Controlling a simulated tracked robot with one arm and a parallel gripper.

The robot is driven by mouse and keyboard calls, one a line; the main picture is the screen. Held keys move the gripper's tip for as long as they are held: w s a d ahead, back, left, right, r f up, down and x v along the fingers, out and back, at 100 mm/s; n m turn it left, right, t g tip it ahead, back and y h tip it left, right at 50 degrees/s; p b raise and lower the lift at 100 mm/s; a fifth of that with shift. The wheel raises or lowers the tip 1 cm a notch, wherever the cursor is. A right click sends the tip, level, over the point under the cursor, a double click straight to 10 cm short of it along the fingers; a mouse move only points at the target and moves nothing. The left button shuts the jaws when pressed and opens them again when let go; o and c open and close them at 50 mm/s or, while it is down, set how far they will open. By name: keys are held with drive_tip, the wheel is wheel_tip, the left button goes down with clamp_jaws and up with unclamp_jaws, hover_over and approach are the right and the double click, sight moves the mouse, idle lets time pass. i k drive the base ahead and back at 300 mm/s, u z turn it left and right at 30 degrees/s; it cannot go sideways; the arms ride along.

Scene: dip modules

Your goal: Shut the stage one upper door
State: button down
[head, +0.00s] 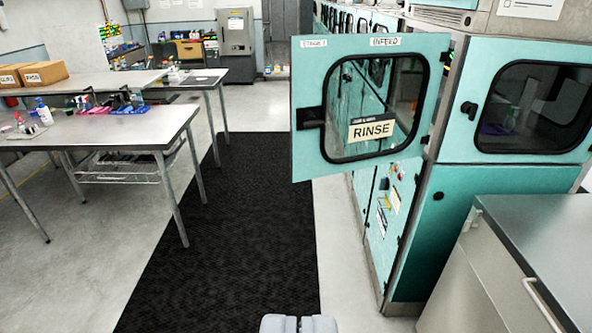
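The stage one upper door (306,80) is teal with a dark-framed window. It carries small labels reading "STAGE 1" and "INFEED" and a "RINSE" sign on the glass. It stands open, swung out to the left from the teal machine (490,185) over the aisle. A dark latch handle (311,117) is on its left edge, and its hinge side is at the right, by the machine's corner. My gripper (300,323) shows only as grey tips at the bottom edge, close together with nothing visible between them. It is below and apart from the door.
A black mat (235,240) runs along the clear aisle. Grey tables (110,130) with bottles and coloured bins stand at left. A metal cabinet (540,240) with a bar handle stands at lower right, in front of the machine. Cardboard boxes (45,72) are at far left.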

sight(365, 89)
drive_tip(key=i, duration=1)
